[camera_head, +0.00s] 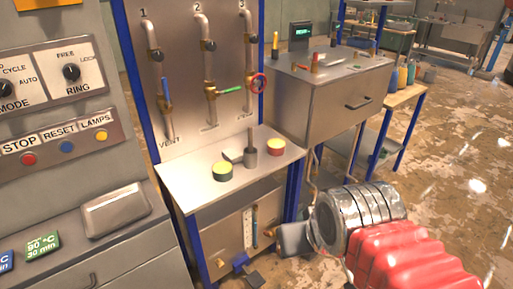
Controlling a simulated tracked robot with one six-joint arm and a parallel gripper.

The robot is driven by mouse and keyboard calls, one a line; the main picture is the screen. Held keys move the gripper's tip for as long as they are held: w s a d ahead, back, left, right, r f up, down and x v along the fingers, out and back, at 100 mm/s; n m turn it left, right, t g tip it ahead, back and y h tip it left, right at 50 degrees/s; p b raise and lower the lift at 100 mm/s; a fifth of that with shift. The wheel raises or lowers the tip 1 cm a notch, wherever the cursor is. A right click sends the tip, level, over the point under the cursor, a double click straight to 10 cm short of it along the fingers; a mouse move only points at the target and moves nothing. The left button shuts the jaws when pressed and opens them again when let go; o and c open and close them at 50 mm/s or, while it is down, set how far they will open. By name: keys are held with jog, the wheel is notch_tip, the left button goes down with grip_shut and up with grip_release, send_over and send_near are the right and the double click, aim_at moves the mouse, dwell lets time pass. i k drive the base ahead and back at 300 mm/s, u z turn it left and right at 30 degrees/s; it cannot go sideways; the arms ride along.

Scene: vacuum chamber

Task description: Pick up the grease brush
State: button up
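No grease brush can be made out for certain. On the metal shelf (185,188) below the valve panel stands a dark grey cylinder (250,158) with a thin upright part, possibly a brush in a pot. A flat grey piece beside it is too small to identify. My gripper (292,238) is low in front of the shelf's right end, apart from these things. Its fingers are partly hidden by my arm, so their opening is unclear.
The valve panel (185,70) with pipes and coloured handles rises behind the shelf. A steel cabinet (325,95) with small tools on top stands at right, beside a wooden bench (403,97) with bottles. A control console (60,145) is at left. Open floor lies at right.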

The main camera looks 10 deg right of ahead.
aim_at(249, 129)
jog(key=u, duration=0.1)
jog(key=i, duration=1)
jog(key=z, duration=0.05)
